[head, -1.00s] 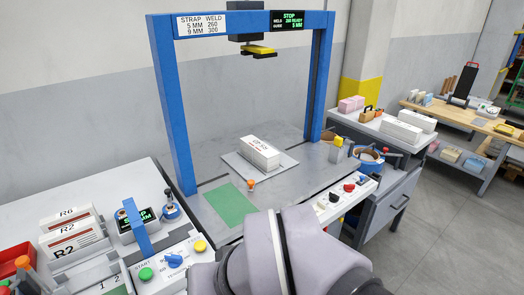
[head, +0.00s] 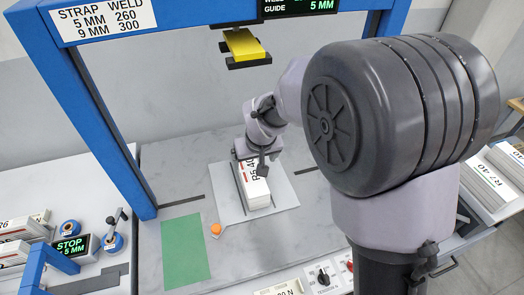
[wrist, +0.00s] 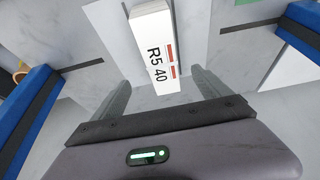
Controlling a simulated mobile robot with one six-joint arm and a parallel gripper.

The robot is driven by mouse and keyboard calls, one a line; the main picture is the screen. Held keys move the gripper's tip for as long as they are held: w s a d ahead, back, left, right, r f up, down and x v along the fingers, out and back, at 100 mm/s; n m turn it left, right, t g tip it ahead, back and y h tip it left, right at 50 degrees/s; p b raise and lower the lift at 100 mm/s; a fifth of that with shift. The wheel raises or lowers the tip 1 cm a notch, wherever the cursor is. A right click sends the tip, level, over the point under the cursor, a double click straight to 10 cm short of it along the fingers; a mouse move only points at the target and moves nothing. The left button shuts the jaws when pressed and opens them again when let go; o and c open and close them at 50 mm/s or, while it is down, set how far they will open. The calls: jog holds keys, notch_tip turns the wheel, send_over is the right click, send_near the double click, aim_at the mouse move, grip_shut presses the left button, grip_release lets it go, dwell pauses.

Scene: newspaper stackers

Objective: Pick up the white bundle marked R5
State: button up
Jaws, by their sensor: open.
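The white bundle marked R5 40 (head: 257,196) lies on a light grey plate (head: 284,196) on the steel table, under the blue frame. My gripper (head: 262,163) is above and at the far end of the bundle in the head view, hiding part of its top. In the wrist view my gripper (wrist: 160,80) is open, one finger on either side of the near end of the bundle (wrist: 155,50). The R5 40 lettering and red marks face the camera. No contact between fingers and bundle can be made out.
The blue frame (head: 92,110) spans the table, with a yellow and black head (head: 243,45) hanging above the bundle. A green mat (head: 185,250) and an orange knob (head: 215,230) are nearby. White bundles marked R7 40 (head: 490,185) lie at right.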

aim_at(250, 172)
jog(key=b+x, duration=0.2)
jog(key=x, duration=0.5)
jog(key=b+x, duration=0.2)
jog(key=x, duration=0.5)
jog(key=shift+w+a, duration=0.2)
jog(key=shift+a, duration=0.05)
jog(key=shift+r, duration=0.1)
jog(key=shift+c, duration=0.2)
grip_shut()
